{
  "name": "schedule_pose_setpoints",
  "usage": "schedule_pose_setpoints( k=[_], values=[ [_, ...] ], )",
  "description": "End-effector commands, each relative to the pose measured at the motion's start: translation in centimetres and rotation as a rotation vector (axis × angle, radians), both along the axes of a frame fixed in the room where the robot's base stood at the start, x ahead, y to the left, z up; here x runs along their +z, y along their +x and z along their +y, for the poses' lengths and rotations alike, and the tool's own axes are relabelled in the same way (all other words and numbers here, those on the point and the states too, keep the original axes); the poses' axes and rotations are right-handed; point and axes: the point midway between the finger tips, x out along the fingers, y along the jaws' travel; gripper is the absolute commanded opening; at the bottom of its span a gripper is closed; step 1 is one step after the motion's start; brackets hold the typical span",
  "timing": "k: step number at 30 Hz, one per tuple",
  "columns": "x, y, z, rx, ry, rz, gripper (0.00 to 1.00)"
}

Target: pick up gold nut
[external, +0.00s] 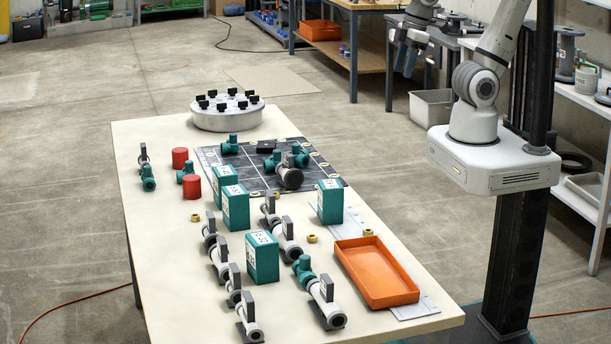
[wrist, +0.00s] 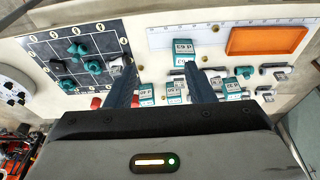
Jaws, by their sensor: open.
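Several small gold nuts show in the external view. One gold nut (external: 195,217) lies on the table's left part, one gold nut (external: 312,238) lies near the middle, and another gold nut (external: 368,232) lies behind the orange tray. Which nut the task means, I cannot tell. My gripper (external: 406,60) is raised well above and beyond the table's right edge, apart from every nut. In the wrist view my gripper (wrist: 159,66) is open and empty, its fingers pointing toward the table.
Teal boxes (external: 262,257) stand among grey pipe fittings (external: 326,300). Two red cylinders (external: 192,183) stand at the left. An orange tray (external: 376,272) is at the front right, and a round grey flange (external: 227,114) at the far end.

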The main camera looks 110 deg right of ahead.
Motion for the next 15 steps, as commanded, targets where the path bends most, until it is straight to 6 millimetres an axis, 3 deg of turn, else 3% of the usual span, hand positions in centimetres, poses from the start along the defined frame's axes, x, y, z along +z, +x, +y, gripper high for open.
schedule_pose_setpoints(
  k=[1,3,15],
  values=[
    [1.8,0.4,0.2,0.005,0.006,-0.028,0.49],
    [2.9,1.8,0.8,0.008,0.024,-0.066,0.49],
    [-3.5,6.9,4.0,-0.102,0.077,0.017,0.49]
  ],
)
